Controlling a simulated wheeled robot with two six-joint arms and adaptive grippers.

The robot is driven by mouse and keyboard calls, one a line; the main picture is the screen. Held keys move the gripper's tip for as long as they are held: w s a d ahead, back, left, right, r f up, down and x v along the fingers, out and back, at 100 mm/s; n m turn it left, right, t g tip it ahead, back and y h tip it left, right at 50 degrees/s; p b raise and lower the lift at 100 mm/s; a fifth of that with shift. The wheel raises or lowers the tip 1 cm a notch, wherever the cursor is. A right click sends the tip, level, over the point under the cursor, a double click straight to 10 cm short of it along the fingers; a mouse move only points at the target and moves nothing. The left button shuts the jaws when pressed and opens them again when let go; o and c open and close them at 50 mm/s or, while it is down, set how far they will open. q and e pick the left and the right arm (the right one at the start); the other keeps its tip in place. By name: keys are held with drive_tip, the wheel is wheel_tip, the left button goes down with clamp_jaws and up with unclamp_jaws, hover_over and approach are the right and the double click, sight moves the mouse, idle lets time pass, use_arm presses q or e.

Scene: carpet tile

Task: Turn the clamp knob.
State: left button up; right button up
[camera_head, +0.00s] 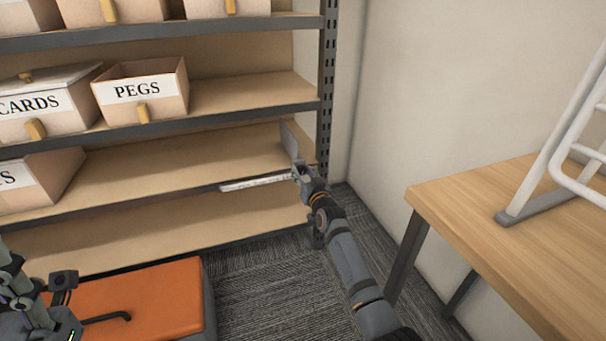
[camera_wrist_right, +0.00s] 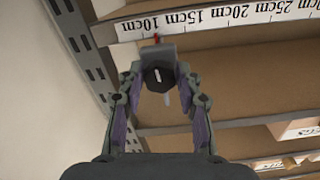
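The clamp knob (camera_wrist_right: 159,78) is a dark, faceted knob with a white mark on its face. It sits below a grey clamp block (camera_wrist_right: 159,53) at the shelf edge in the right wrist view. My right gripper (camera_wrist_right: 161,80) has its two fingers on either side of the knob, with what looks like a narrow gap at each side. In the head view my right gripper (camera_head: 303,172) is at the right end of the shelf edge and hides the knob. A grey plate (camera_head: 290,140) stands just above it. Part of my left arm shows at the lower left; its fingers are not clear.
A white ruler strip (camera_head: 255,182) runs along the shelf edge beside the clamp. A metal shelf post (camera_head: 327,80) stands close by. Shelves hold a PEGS bin (camera_head: 170,87) and others. An orange-topped stool (camera_head: 150,298) is below. A wooden table (camera_head: 480,215) is at right.

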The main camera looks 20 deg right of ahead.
clamp_jaws()
drive_tip(key=shift+n, duration=0.4)
drive_tip(key=n+b, duration=0.1)
drive_tip(key=n, duration=0.3)
drive_tip(key=shift+f, duration=0.1)
drive_tip(key=n+b, duration=0.1)
drive_tip(key=n, duration=0.4)
drive_tip(key=n+b, duration=0.1)
drive_tip(key=n, duration=0.5)
drive_tip(key=shift+n, duration=0.3)
drive_tip(key=n+b, duration=0.1)
drive_tip(key=n, duration=0.4)
drive_tip(key=shift+n, duration=0.7)
